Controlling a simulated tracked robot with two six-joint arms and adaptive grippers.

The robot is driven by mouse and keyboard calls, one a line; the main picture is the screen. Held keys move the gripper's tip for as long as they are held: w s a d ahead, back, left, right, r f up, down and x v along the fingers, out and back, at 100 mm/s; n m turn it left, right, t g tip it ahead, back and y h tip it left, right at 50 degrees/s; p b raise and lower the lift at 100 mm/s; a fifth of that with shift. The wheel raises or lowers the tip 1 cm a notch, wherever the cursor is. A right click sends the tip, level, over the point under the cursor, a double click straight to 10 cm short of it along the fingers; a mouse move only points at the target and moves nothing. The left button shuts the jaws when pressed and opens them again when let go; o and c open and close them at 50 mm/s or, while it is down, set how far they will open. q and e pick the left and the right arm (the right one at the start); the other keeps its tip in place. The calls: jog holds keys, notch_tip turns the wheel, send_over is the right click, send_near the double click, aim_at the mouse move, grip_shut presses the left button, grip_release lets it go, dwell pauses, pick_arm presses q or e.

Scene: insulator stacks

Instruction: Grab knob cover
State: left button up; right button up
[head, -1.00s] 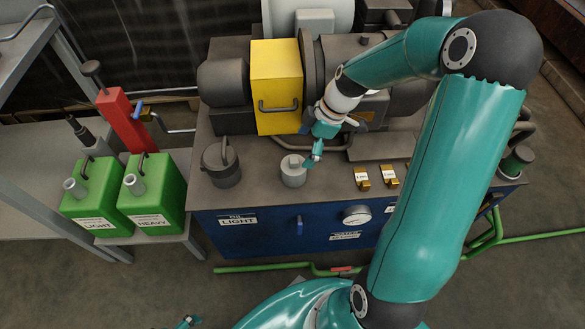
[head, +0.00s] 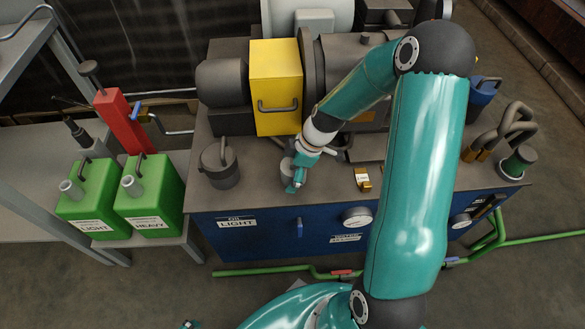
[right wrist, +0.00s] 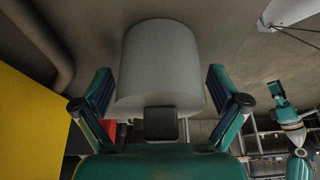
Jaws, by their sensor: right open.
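The knob cover appears to be the pale grey cylinder (head: 286,167) on the bench top. It is partly hidden behind my right gripper (head: 294,182). In the right wrist view the grey cylinder (right wrist: 160,62) stands between the two spread fingers of the right gripper, with a gap showing on both sides. That gripper is open and not closed on it. A small dark block shows in front of the cylinder; I cannot tell what it belongs to. My left gripper (right wrist: 281,93) shows small at the right of the wrist view; its jaws are too small to read.
A dark lidded pot (head: 220,166) stands left of the cylinder. A yellow box (head: 276,90) and dark machinery rise behind. A brass block (head: 362,179) lies to the right. Green cans (head: 150,195) stand on a side stand. The bench front edge is close.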

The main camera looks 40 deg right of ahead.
jog(key=c, duration=1.4)
jog(key=shift+r, duration=0.15)
